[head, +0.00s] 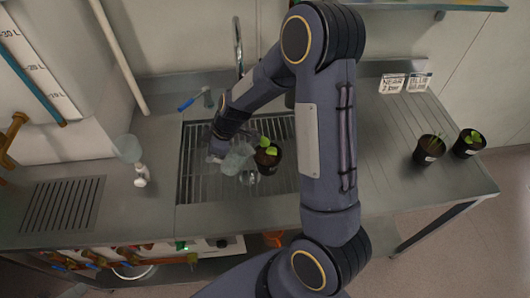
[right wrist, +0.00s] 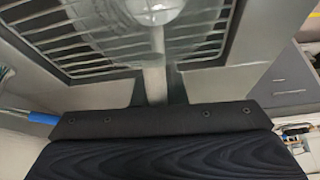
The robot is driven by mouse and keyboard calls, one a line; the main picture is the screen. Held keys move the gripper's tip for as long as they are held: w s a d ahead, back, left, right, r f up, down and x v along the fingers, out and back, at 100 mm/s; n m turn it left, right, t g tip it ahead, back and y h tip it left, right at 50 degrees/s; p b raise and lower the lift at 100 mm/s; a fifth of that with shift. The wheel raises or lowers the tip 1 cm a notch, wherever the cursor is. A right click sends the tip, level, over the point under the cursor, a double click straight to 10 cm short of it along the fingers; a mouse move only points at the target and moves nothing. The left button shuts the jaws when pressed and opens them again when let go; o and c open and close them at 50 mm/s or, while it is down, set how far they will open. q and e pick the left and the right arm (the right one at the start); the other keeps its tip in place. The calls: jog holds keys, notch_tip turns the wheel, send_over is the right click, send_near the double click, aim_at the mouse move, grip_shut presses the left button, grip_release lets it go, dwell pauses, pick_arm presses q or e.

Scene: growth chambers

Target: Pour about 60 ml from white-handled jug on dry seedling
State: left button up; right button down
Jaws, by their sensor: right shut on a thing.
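A clear jug (head: 238,160) is at my right gripper (head: 218,150), over the slatted drain grate. In the right wrist view a pale, whitish handle (right wrist: 154,80) runs up to the clear jug body (right wrist: 155,12); the fingers are hidden there. My right gripper is shut on this jug. The jug's tilt and any water in it are hard to tell. A dark pot with a green seedling (head: 267,157) stands on the grate, just right of the jug; I cannot tell whether its soil is dry. My left gripper is not in view.
A second clear vessel with a white part (head: 140,174) stands on the counter at left. Two more dark pots, one with thin stems (head: 428,150) and one leafy (head: 468,144), stand at right, below small signs (head: 392,84). A blue-handled tool (head: 192,100) lies behind the grate.

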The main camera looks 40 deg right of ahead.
jog(key=shift+w+a+g+h, duration=0.2)
jog(key=shift+a+g+h, duration=0.1)
jog(key=shift+a+h, duration=0.1)
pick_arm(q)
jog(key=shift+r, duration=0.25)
pick_arm(e)
jog(key=shift+w+a+f+g+h, duration=0.35)
jog(key=shift+a+f+g+h, duration=0.2)
jog(key=shift+f+h, duration=0.3)
jog(key=shift+w+a+f+g+h, duration=0.4)
jog(key=shift+f+g+h, duration=0.25)
jog(key=shift+h, duration=0.3)
